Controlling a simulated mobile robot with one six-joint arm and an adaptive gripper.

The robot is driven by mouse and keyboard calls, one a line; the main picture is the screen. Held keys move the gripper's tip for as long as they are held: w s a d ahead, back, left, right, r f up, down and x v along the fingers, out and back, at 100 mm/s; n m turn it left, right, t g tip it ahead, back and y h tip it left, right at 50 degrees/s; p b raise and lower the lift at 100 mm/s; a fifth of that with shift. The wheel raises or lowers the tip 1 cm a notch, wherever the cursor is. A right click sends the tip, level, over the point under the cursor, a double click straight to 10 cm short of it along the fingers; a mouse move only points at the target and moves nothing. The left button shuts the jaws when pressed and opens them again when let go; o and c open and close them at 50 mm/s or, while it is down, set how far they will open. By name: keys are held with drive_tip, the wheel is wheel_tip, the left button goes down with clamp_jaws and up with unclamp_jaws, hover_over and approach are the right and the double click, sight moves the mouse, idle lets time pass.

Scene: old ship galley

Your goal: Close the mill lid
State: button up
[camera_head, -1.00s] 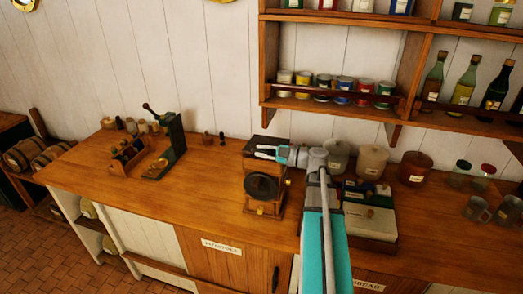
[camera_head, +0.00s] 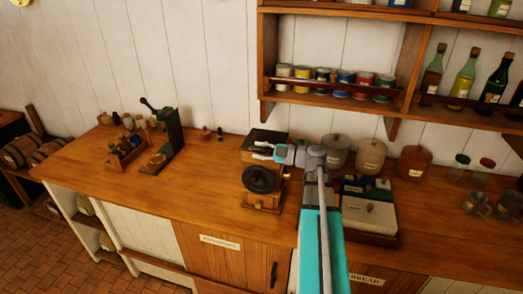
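The mill (camera_head: 262,201) is a small wooden box standing on the counter, with a round black part (camera_head: 262,180) at its front and a dark flat panel (camera_head: 266,138) at its upper back. I cannot tell for sure which of these is the lid, or how far it stands open. My gripper (camera_head: 262,151) is over the mill, between the dark panel and the round part, its fingers pointing left. The fingers look spread with a small gap and nothing between them. Whether they touch the mill is too small to tell.
Right of the mill are a box of packets (camera_head: 369,217) and several lidded canisters (camera_head: 370,156). A shelf with paint tins (camera_head: 345,84) and bottles hangs above. A small rack (camera_head: 125,150) and a green-backed device (camera_head: 174,133) stand left. The counter between is clear.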

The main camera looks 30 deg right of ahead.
drive_tip(key=shift+s+d, duration=0.1)
drive_tip(key=shift+d, duration=0.1)
idle(0.3)
drive_tip(key=v, duration=1.1)
drive_tip(key=shift+s+d, duration=0.2)
drive_tip(key=shift+s, duration=0.05)
idle(0.3)
